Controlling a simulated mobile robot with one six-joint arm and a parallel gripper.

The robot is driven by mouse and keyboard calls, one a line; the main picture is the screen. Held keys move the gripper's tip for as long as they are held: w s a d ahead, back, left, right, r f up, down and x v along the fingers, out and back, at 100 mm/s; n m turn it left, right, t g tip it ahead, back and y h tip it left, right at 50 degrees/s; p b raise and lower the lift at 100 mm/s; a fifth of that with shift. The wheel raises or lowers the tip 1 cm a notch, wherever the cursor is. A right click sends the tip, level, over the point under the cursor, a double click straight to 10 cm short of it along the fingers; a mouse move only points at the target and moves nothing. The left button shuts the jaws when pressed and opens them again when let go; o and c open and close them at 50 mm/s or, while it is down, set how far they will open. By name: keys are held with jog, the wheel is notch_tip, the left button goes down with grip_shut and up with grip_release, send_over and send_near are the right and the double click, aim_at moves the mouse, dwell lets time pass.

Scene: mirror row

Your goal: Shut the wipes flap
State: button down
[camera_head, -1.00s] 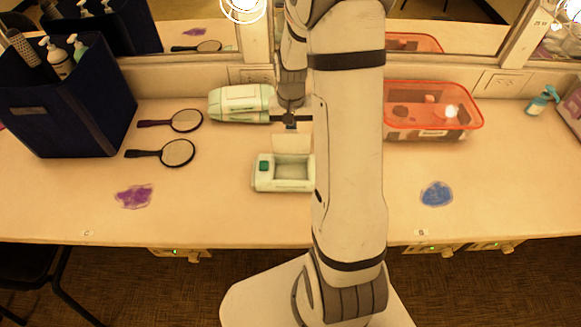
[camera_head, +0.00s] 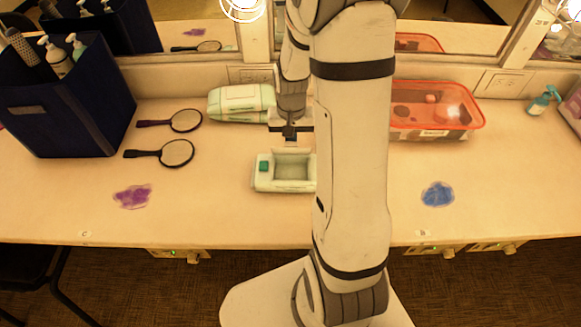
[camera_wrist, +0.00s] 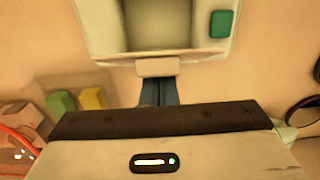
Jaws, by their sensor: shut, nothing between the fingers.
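The pale wipes box (camera_head: 284,187) stands on the counter, its well open and a green button on its left side. The box also shows at the top of the wrist view (camera_wrist: 99,25). Its flap (camera_head: 293,151) is raised at the back edge and looks like a narrow strip; its exact tilt is hard to tell. The flap's pale tab (camera_wrist: 157,67) lies just past my fingertips in the wrist view. My gripper (camera_head: 291,143) is shut and empty, right behind and above the flap; contact looks close but is not certain. My arm hides the box's right end.
A green-and-white pack (camera_head: 238,101) lies behind left. Two hand mirrors (camera_head: 178,153) and a dark blue caddy (camera_head: 70,110) are to the left. An orange bin (camera_head: 440,119) stands right. Purple (camera_head: 133,196) and blue (camera_head: 437,194) patches mark the counter; its front is clear.

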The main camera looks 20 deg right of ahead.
jog(key=shift+s+a+f+b, duration=0.1)
jog(key=shift+s+a+b, duration=0.15)
jog(key=shift+s, duration=0.45)
jog(key=shift+s+a+f+b, duration=0.15)
jog(key=shift+s+a, duration=0.25)
jog(key=shift+s, duration=0.35)
jog(key=shift+s+a+f+b, duration=0.15)
jog(key=shift+s+a, duration=0.15)
jog(key=shift+s, duration=0.4)
jog(key=shift+f, duration=0.15)
jog(key=shift+f+b, duration=0.9)
notch_tip(320, 180, up, 8)
jog(key=p, duration=0.6)
jog(key=shift+r, duration=0.1)
jog(key=s+a+r+n+t, duration=0.1)
jog(key=s+a+r+n, duration=0.1)
jog(key=s+r, duration=0.3)
jog(key=s+a+r+n+t, duration=0.2)
jog(key=s+a+r, duration=0.2)
jog(key=r, duration=0.7)
jog(key=shift+s+n, duration=0.3)
jog(key=shift+s, duration=0.85)
